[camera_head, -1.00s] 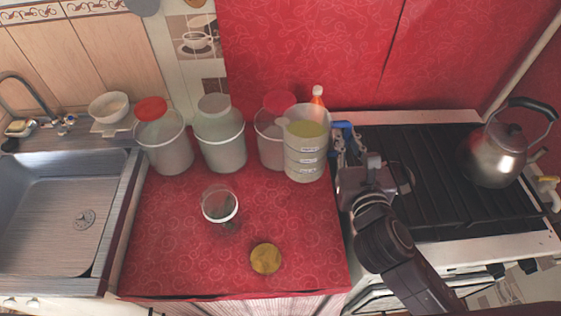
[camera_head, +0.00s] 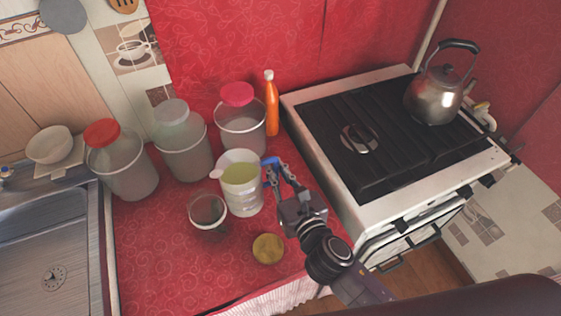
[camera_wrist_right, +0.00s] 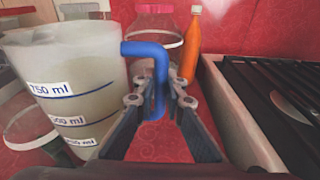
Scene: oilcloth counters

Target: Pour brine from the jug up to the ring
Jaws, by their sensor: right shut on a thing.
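The clear jug (camera_head: 240,190) holds yellow-green brine and stands about upright, right of and behind the small glass jar (camera_head: 207,212). Volume marks show on the jug in the right wrist view (camera_wrist_right: 70,90). My right gripper (camera_head: 275,173) is shut on the jug's blue handle (camera_wrist_right: 157,62). The jar has a white ring around it and looks empty of brine. No stream shows between jug and jar. I cannot tell whether the jug's base touches the counter. My left gripper is not in view.
Three large lidded containers, red-lidded (camera_head: 122,170), grey-lidded (camera_head: 183,150) and pink-lidded (camera_head: 240,125), stand behind. An orange bottle (camera_head: 271,105) is at the back. A gold lid (camera_head: 268,248) lies in front. The stove (camera_head: 400,140) with a kettle (camera_head: 436,92) is right, the sink (camera_head: 50,250) left.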

